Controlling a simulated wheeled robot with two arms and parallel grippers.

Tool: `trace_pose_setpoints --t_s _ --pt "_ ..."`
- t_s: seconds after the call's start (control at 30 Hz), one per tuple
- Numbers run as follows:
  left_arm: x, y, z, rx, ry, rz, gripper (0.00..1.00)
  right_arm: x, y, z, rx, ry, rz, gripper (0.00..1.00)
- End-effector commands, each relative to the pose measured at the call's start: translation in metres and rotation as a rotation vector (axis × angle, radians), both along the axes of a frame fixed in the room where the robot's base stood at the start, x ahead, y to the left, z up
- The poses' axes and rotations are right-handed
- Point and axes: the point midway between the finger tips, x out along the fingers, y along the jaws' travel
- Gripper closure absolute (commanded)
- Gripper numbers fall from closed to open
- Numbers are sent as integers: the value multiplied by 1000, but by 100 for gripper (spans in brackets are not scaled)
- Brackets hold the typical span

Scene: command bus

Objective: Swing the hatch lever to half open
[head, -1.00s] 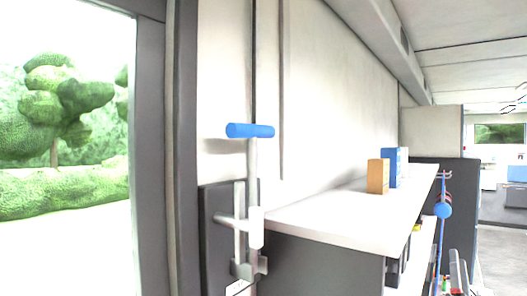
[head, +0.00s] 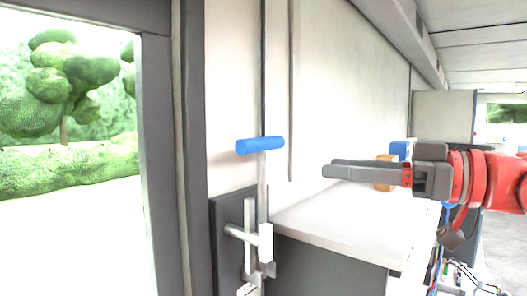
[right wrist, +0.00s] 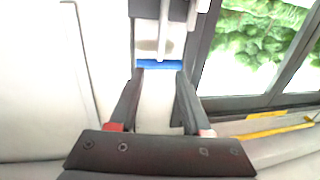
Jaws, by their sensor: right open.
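The hatch lever has a blue crossbar handle (head: 260,145) on an upright metal rod. The rod rises from a pivot on a dark plate (head: 228,222) beside the window frame. My right gripper (head: 325,170) comes in from the right, level, with its fingers pointing left toward the lever. It is open and empty, a gap to the right of the blue handle and slightly lower in the head view. In the right wrist view, the blue handle (right wrist: 160,63) lies beyond the two fingertips (right wrist: 161,73), between them in the picture. My left gripper is not in view.
A white-topped counter (head: 310,220) stands right of the lever, below my right gripper. An orange box (head: 385,172) and a blue box (head: 399,149) stand on its far part, partly hidden by the gripper. A window with trees (head: 65,110) is at the left.

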Motion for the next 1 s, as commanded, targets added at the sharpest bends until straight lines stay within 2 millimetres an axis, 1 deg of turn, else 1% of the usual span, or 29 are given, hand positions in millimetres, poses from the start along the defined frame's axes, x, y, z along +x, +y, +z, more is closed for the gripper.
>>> trace_pose_setpoints --t_s 0.03,0.3,0.4,0.5,0.6,0.7,1.0 --pt "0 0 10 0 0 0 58 4 13 6 3 0 7 52" --pt "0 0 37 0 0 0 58 32 72 7 8 3 7 52" --pt "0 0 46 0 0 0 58 41 90 6 7 3 6 52" --pt "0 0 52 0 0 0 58 47 103 5 6 1 3 52" --pt "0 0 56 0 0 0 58 52 112 4 7 0 2 52" --pt "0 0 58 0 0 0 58 55 117 2 7 1 0 52" --pt "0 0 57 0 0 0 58 56 118 1 7 0 -1 52"
